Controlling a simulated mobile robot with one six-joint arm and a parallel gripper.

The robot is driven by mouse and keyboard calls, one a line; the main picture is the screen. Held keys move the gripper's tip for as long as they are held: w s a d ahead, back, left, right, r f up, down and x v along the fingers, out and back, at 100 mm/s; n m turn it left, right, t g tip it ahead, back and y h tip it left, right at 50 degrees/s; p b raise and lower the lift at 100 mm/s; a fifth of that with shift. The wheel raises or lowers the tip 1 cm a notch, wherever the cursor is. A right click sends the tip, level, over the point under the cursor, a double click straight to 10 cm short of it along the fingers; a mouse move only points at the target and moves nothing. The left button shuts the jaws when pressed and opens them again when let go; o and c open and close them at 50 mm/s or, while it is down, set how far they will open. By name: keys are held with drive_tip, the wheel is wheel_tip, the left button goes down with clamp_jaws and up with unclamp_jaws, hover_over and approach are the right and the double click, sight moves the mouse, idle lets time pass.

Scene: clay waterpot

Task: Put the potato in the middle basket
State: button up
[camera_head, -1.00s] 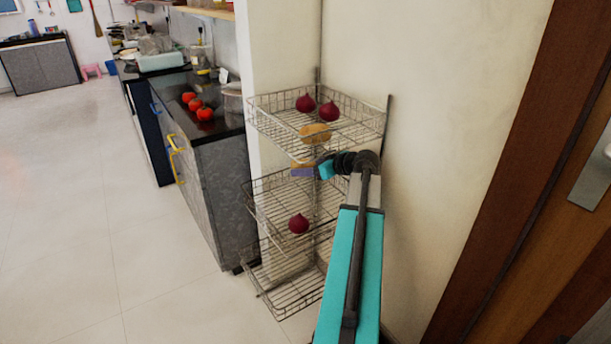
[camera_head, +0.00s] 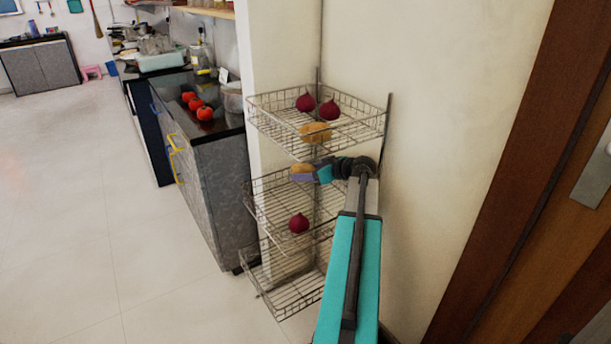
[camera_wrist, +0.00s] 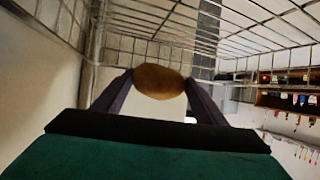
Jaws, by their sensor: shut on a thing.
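My gripper (camera_head: 302,177) is shut on a brown potato (camera_wrist: 158,82), held between its two purple fingers in the wrist view. In the head view, the held potato (camera_head: 302,168) is in the gap between the top basket and the middle basket (camera_head: 262,208). The middle basket is an open wire basket with a dark red onion (camera_head: 298,223) in it. The gripper reaches in from the right, above the rear part of this basket. Another potato (camera_head: 316,132) lies in the top basket.
The top wire basket (camera_head: 362,122) is close above my gripper and also holds two red onions (camera_head: 317,106). An empty bottom basket (camera_head: 288,296) is below. A wall (camera_head: 420,130) stands right behind the rack, and a counter (camera_head: 205,130) is at left.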

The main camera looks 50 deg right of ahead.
drive_tip(key=shift+f+b, duration=0.7)
drive_tip(key=shift+b, duration=0.05)
idle(0.3)
drive_tip(key=o, duration=1.2)
drive_tip(key=shift+c, duration=0.2)
drive_tip(key=shift+r, duration=0.15)
drive_tip(key=shift+r+p, duration=0.6)
drive_tip(key=shift+p, duration=0.3)
drive_tip(key=v, duration=0.7)
drive_tip(key=shift+s+p, duration=0.3)
drive_tip(key=shift+w+a, duration=0.1)
drive_tip(key=shift+a, duration=0.05)
